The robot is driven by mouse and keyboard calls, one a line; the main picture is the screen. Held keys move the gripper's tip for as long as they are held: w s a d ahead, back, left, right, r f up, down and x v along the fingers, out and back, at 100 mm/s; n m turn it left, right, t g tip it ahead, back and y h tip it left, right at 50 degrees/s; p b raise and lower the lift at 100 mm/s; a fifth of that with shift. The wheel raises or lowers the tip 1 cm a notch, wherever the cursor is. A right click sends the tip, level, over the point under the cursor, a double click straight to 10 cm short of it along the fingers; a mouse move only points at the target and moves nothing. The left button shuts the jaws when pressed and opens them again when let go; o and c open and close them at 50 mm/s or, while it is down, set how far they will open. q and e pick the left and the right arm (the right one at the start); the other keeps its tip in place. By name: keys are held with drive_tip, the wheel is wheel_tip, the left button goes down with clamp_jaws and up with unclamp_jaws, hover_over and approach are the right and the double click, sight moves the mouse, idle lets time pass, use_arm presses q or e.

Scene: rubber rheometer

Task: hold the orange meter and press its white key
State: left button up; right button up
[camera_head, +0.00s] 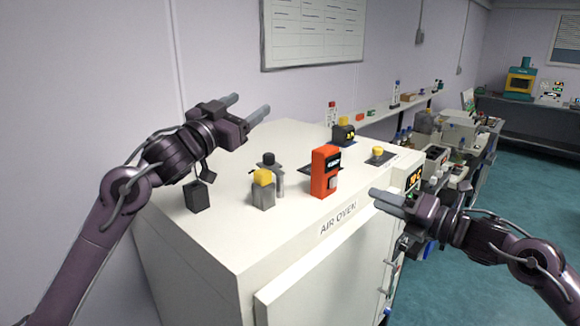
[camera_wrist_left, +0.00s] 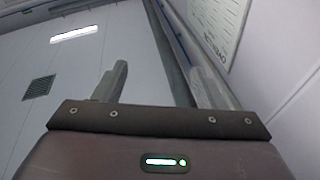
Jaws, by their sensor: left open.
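The orange meter (camera_head: 319,180) stands upright on top of the white air oven, near its front edge. It has a dark display near the top and a pale key (camera_head: 332,183) on its front face. My left gripper (camera_head: 250,105) is open and empty, raised above the oven to the left of the meter. In the left wrist view its two fingers (camera_wrist_left: 160,88) are apart with only wall and ceiling behind them. My right gripper (camera_head: 373,199) is right of the meter, apart from it, by the oven's front right edge. Its finger gap is unclear from this angle.
The front left of the top is clear.

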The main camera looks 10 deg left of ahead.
sight(327, 148)
use_arm(q)
drive_tip(key=s+d+f+g+h, duration=0.1)
drive_tip(key=s+d+f+g, duration=0.35)
drive_tip(key=d+f, duration=0.55)
drive_tip(key=shift+n+t, duration=0.25)
drive_tip(key=shift+n, duration=0.05)
drive_tip(key=x, duration=1.1)
drive_tip(key=shift+s+d+r, duration=0.1)
drive_tip(key=shift+d, duration=0.25)
drive_tip(key=c, duration=1.1)
drive_tip(key=shift+c, duration=0.4)
use_arm(e)
clamp_jaws()
drive_tip(key=shift+a, duration=0.1)
